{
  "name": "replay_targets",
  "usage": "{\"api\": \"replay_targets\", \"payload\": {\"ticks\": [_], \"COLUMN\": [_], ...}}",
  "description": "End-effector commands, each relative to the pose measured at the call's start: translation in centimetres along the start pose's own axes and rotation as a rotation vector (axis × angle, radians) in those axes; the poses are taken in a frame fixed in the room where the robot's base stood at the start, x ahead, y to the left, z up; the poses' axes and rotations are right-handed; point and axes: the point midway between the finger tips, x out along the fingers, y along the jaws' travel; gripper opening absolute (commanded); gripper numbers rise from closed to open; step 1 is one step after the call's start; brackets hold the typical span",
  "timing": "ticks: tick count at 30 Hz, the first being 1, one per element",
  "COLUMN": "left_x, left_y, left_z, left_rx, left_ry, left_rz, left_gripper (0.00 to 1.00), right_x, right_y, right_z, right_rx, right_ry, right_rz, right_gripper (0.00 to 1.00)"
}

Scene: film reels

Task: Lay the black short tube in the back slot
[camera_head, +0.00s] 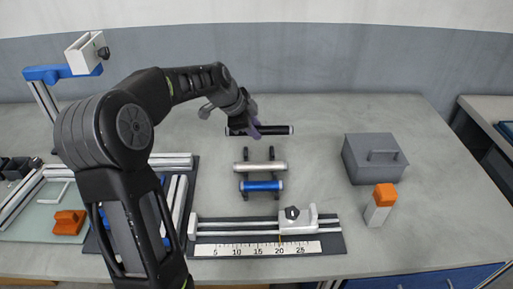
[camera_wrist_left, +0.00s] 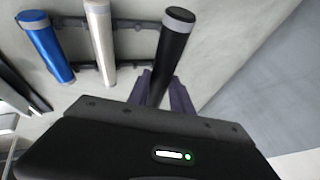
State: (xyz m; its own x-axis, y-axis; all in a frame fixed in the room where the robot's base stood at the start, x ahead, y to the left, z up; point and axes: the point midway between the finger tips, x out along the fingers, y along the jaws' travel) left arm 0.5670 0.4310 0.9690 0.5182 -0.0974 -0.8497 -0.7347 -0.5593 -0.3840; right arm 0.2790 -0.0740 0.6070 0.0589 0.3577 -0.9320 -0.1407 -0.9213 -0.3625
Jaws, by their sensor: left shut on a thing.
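The black short tube (camera_head: 275,130) has grey end bands and lies level, left to right, behind the rack in the head view. My left gripper (camera_head: 256,129) is shut on it, and its purple fingers (camera_wrist_left: 164,92) show around the tube (camera_wrist_left: 174,52) in the left wrist view. The dark rack (camera_wrist_left: 130,25) holds a silver tube (camera_head: 260,167) and, in front of it, a blue tube (camera_head: 262,185). The black tube overlaps the rack's back end in the wrist view; I cannot tell whether they touch. My right gripper is not in view.
A grey lidded box (camera_head: 375,160) and an orange-topped white block (camera_head: 380,205) stand to the right. A ruler rail with a white slider (camera_head: 298,222) lies in front of the rack. Frame parts and an orange piece (camera_head: 69,222) lie left. Bench between rack and box is clear.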

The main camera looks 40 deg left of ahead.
Motion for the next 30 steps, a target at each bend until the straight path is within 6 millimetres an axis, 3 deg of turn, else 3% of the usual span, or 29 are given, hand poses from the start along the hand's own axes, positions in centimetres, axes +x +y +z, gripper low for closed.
{"api": "replay_targets", "payload": {"ticks": [6,17,24,30], "left_x": [2.8,3.2,5.7,6.1], "left_y": [1.2,1.4,2.6,2.8], "left_z": [1.1,1.3,2.4,2.5], "left_rx": [0.0,0.0,-0.002,0.001], "left_ry": [0.001,0.001,0.001,0.001], "left_rz": [0.001,0.001,0.003,0.0], "left_gripper": [0.0,0.0,0.0,0.0], "right_x": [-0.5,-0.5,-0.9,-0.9], "right_y": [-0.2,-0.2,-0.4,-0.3], "right_z": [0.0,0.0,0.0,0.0], "right_rx": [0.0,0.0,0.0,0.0], "right_ry": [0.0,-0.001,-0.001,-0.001], "right_rz": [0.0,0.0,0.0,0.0], "right_gripper": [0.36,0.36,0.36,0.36]}}
